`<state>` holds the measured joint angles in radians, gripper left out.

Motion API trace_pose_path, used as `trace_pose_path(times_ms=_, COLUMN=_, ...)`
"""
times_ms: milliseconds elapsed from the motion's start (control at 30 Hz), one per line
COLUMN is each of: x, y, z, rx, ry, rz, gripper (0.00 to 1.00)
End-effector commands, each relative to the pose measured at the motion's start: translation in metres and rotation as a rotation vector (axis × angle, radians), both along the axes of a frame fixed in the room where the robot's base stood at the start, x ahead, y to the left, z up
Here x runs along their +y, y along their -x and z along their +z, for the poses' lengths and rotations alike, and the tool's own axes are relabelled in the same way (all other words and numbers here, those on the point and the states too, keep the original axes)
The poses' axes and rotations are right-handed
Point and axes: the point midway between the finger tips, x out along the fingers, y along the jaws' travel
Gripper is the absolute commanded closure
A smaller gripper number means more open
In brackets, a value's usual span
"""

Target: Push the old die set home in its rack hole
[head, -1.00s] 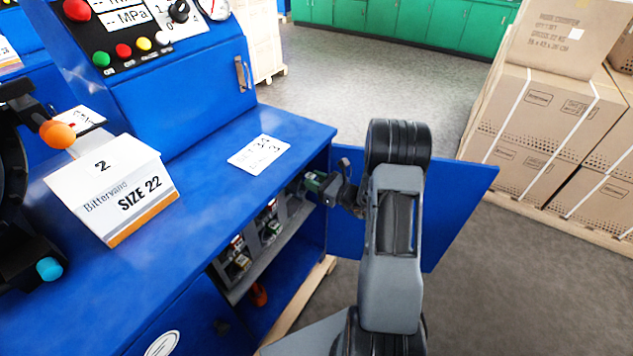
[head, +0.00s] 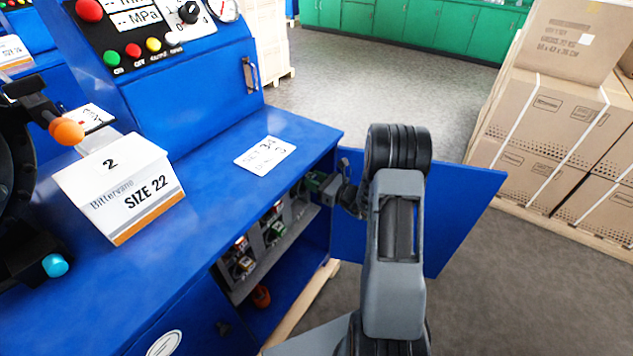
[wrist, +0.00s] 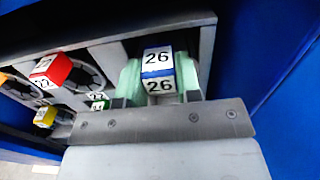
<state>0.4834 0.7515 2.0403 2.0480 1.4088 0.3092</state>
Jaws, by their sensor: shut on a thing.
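The die set marked 26 (wrist: 157,62), with white faces and a blue band, is at the right end of the rack in the wrist view. My gripper (wrist: 159,76) is shut on it, a pale green pad on each side. The rack (wrist: 118,52) is a grey shelf with round holes inside the blue press cabinet. The hole behind the 26 set is hidden, so I cannot tell how deep the set sits. In the head view my gripper (head: 326,186) reaches into the open cabinet, and the set is mostly hidden there.
Other die sets, red-topped (wrist: 52,70), yellow-topped (wrist: 45,116) and a green-marked one (wrist: 98,99), are left of my gripper. The open blue door (head: 465,205) stands right of my arm. The blue worktop (head: 215,195) is above the rack. Cartons (head: 560,130) stand farther right.

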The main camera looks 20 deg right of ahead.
Motion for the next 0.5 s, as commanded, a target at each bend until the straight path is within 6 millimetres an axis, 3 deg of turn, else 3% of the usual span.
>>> trace_pose_path(times_ms=500, x=0.0057, y=-0.0099, z=0.0034, rx=-0.01, ry=-0.001, rz=0.001, gripper=1.0)
